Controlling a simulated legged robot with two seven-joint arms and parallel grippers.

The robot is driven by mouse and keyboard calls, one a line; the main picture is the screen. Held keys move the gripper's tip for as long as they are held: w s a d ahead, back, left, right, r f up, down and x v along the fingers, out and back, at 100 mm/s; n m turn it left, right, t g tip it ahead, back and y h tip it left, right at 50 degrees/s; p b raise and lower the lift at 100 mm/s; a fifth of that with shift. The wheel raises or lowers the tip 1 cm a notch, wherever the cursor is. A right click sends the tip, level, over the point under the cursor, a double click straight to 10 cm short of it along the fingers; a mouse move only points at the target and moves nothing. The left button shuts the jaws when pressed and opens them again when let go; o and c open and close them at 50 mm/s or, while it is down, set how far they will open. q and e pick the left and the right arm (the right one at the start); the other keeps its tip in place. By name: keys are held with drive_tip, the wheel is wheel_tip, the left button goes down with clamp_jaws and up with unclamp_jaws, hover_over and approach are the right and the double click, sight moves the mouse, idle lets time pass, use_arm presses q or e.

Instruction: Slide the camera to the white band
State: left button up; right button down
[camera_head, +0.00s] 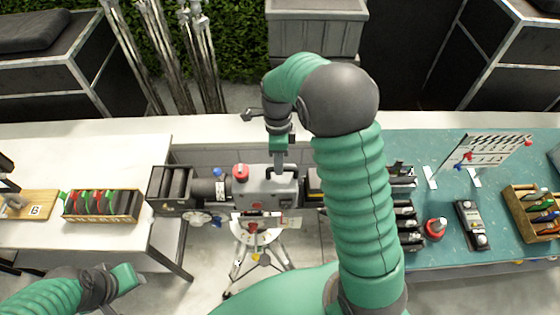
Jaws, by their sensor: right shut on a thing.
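The grey camera (270,187) stands in the middle, in the gap between two tables, with a black box-shaped front (172,188) at its left and a red knob (240,172) on top. A tripod (240,262) is below it. My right gripper (281,164) comes down from above and is shut on the camera's top; the exact grip is small to see. A pale patch (291,221) shows low on the camera's right; I cannot tell whether it is the white band. My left gripper (128,279) is at the lower left, away from the camera; its fingers are unclear.
The white table (100,160) at left bears a tray (103,218) of red, green and black items. The teal table (450,245) at right bears a clapperboard (488,152), a red-topped item (435,228) and a wooden box (527,213). My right arm hides part of the teal table's left end.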

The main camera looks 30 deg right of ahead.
drive_tip(key=shift+w+a+r, duration=0.15)
drive_tip(key=shift+w+a, duration=0.3)
drive_tip(key=shift+a, duration=0.05)
drive_tip(key=shift+w+a, duration=0.15)
drive_tip(key=shift+a, duration=0.05)
drive_tip(key=c, duration=1.4)
unclamp_jaws()
drive_tip(key=shift+a, duration=0.2)
drive_tip(key=shift+o, duration=0.2)
drive_tip(key=shift+w, duration=0.1)
drive_tip(key=shift+d, duration=0.1)
